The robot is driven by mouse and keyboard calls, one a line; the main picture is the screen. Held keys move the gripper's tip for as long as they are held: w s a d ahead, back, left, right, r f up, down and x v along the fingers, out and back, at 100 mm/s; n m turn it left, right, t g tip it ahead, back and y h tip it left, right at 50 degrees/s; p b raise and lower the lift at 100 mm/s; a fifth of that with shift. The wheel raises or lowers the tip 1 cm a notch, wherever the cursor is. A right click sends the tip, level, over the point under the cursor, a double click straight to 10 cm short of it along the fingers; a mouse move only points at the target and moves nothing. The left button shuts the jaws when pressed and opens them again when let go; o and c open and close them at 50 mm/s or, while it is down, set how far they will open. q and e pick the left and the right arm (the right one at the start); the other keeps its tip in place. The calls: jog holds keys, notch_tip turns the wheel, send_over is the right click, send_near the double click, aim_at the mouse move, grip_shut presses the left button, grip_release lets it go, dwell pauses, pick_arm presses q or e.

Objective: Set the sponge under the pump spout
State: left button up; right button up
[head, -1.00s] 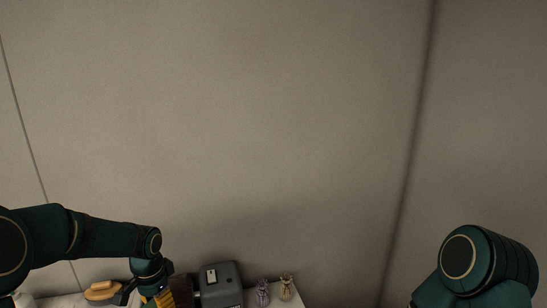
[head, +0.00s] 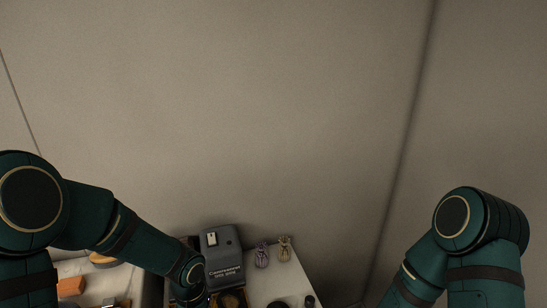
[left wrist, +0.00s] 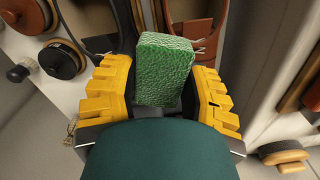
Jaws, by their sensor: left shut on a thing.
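A green textured sponge (left wrist: 165,70) stands between the yellow fingers of my left gripper (left wrist: 160,88) in the left wrist view. The gripper is shut on it. In the head view my left arm reaches down to the bottom edge beside a grey machine, and its fingers and the sponge are not visible there. I cannot make out a pump spout in either view. My right arm shows at the right of the head view, but its gripper is out of frame.
The grey machine (head: 221,261) with a label stands against the wall. Two small tied pouches (head: 284,247) stand right of it on a white surface (head: 290,275). An orange block (head: 71,287) lies at the left. Dark round lidded items (left wrist: 62,60) show in the wrist view.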

dwell(0.7)
pick_arm(q)
jog(key=w+d+r+n+b, duration=0.15)
jog(key=w+d, duration=0.35)
jog(key=w, duration=0.5)
notch_tip(320, 180, up, 3)
jog(key=n+b, duration=0.2)
send_over(258, 294)
notch_tip(258, 294, down, 17)
jog(key=b, duration=0.2)
jog(key=shift+w+f+b, duration=0.1)
jog(key=shift+f+b, duration=0.05)
jog(key=shift+b, duration=0.25)
jog(key=shift+f, duration=0.1)
jog(key=o, duration=0.6)
